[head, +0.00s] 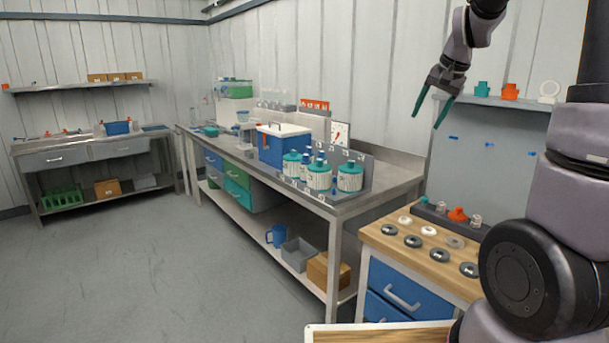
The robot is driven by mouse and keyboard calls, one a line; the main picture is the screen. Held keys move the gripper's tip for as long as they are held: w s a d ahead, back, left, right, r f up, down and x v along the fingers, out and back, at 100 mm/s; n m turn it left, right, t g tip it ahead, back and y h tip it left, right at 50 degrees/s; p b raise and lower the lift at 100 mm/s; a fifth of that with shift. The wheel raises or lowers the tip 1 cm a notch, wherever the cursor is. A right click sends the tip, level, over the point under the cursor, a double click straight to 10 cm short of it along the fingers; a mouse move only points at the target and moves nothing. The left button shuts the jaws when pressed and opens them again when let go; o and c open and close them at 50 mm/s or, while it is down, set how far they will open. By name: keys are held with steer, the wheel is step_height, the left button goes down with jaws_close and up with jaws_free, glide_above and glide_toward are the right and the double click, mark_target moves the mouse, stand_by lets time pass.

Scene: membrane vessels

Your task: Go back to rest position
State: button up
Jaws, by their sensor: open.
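My gripper (434,106) is open and empty, with its two green fingers apart. It hangs in the air at the upper right, in front of the wall and above the right end of the metal bench (394,178). It touches nothing that I can see.
A blue cooler (284,146) stands behind the vessels. A wooden-topped cabinet (396,243) at the right holds several round discs and fittings. A shelf (497,101) with teal, orange and white parts is close right of my gripper. The floor (170,270) is clear at left.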

steer(key=s+a+r+n+t, duration=0.1)
steer(key=s+a, duration=0.3)
steer(key=s, duration=0.8)
steer(key=s+a+r+n, duration=0.2)
steer(key=s+a, duration=0.1)
steer(key=s, duration=0.9)
steer(key=shift+s+a+r+t+y, duration=0.2)
steer(key=shift+a+r+t+y, duration=0.1)
steer(key=shift+a+t, duration=0.1)
